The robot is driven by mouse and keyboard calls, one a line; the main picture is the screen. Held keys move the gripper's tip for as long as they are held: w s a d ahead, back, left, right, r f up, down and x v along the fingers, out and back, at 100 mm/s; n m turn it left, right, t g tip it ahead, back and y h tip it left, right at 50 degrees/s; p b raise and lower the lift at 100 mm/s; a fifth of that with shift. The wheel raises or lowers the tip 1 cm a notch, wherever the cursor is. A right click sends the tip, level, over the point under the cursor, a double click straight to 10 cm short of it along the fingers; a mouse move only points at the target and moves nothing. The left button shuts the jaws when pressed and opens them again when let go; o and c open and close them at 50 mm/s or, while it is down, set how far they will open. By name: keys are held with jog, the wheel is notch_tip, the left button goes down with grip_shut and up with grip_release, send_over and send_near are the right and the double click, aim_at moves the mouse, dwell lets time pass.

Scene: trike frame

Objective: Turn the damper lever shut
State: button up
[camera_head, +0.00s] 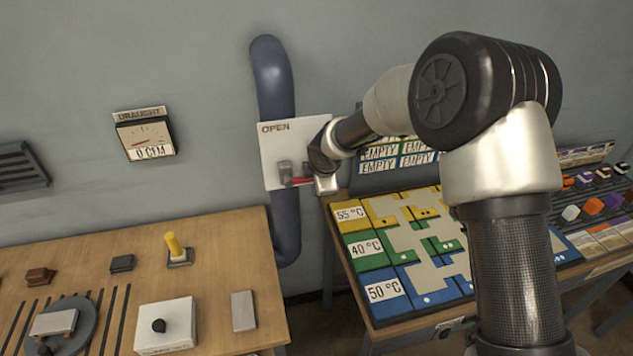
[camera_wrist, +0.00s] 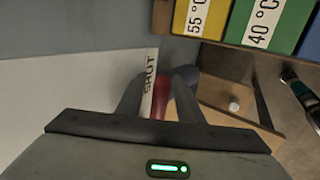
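The damper lever (camera_head: 297,182) is red and sits on a white plate (camera_head: 270,142) fixed on a blue-grey duct (camera_head: 272,75). The plate reads OPEN at its upper left, and SHUT shows in the wrist view (camera_wrist: 149,77). My gripper (camera_wrist: 158,82) is at the plate, its fingers apart, with the red lever (camera_wrist: 163,106) between them. A pale strip of plate shows between the left finger and the lever; the lever looks close to the right finger. In the head view my wrist hides the plate's right side. The draught gauge (camera_head: 146,138) reads 0 CFM.
A wooden bench (camera_head: 215,245) at the left bears a yellow-handled switch (camera_head: 173,246), a white box (camera_head: 165,325) and small blocks. A table with a coloured temperature board (camera_head: 365,245) stands to the right below my arm. Floor shows between them.

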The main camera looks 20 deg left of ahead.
jog(key=shift+d+r, duration=0.1)
jog(key=v, duration=1.7)
jog(key=shift+p, duration=0.35)
jog(key=shift+s+r, duration=0.1)
jog(key=s+d+r+m+h, duration=0.1)
jog(key=s+d+r+m, duration=0.2)
jog(key=d, duration=0.5)
jog(key=s+d+r+m+h, duration=0.2)
jog(key=d+m, duration=0.3)
jog(key=d, duration=0.3)
jog(key=s+d+r+m+h, duration=0.1)
jog(key=s+d+r+m, duration=0.2)
jog(key=d, duration=0.5)
jog(key=s+d+m, duration=0.4)
jog(key=s+m, duration=0.2)
jog(key=s, duration=0.1)
jog(key=s+d+r+m, duration=0.1)
jog(key=s+d+m, duration=0.4)
jog(key=s+m, duration=0.2)
jog(key=shift+s+m, duration=0.3)
jog(key=shift+s, duration=0.1)
